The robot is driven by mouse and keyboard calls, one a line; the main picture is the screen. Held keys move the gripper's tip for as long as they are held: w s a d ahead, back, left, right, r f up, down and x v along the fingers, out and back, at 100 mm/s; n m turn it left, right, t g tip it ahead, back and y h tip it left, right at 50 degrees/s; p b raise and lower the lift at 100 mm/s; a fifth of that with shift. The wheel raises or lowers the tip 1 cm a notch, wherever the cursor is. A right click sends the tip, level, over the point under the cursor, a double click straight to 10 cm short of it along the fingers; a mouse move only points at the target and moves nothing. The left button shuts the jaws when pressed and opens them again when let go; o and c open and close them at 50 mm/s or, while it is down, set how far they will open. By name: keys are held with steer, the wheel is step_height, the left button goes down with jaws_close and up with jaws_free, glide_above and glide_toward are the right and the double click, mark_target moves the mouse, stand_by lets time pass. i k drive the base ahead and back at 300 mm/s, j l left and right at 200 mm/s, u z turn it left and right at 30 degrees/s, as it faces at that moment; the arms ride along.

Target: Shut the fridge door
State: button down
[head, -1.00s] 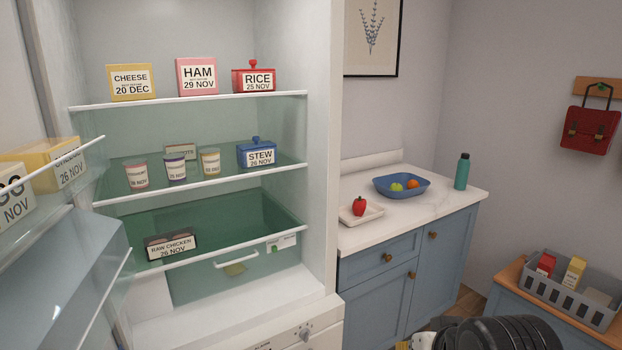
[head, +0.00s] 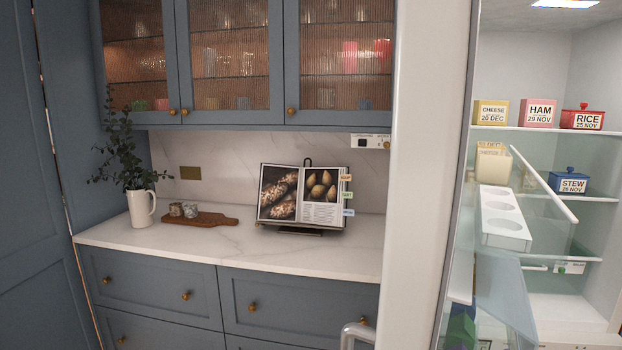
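The fridge door (head: 425,150) stands open, seen nearly edge-on as a tall white panel right of the middle. A pale curved handle (head: 357,333) shows at its lower left, cut off by the bottom edge. The door's inner side faces right and carries clear racks, with a yellow box (head: 491,164) and a white tray with round hollows (head: 503,219). Behind it is the open fridge interior (head: 520,60), partly hidden by the racks. My gripper is not in view.
Cheese (head: 491,112), ham (head: 538,112), rice (head: 582,117) and stew (head: 568,180) stand on the fridge shelves. Left of the door, a marble counter (head: 200,245) holds a plant jug (head: 141,207), a wooden board (head: 205,220) and an open cookbook (head: 301,197).

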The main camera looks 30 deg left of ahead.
mark_target(429, 251)
steer(key=k+j, duration=0.15)
steer(key=j, duration=0.25)
steer(key=k+j+u, duration=0.15)
steer(key=j, duration=0.3)
steer(key=k+j, duration=0.1)
steer(key=j, duration=0.3)
steer(key=u, duration=0.05)
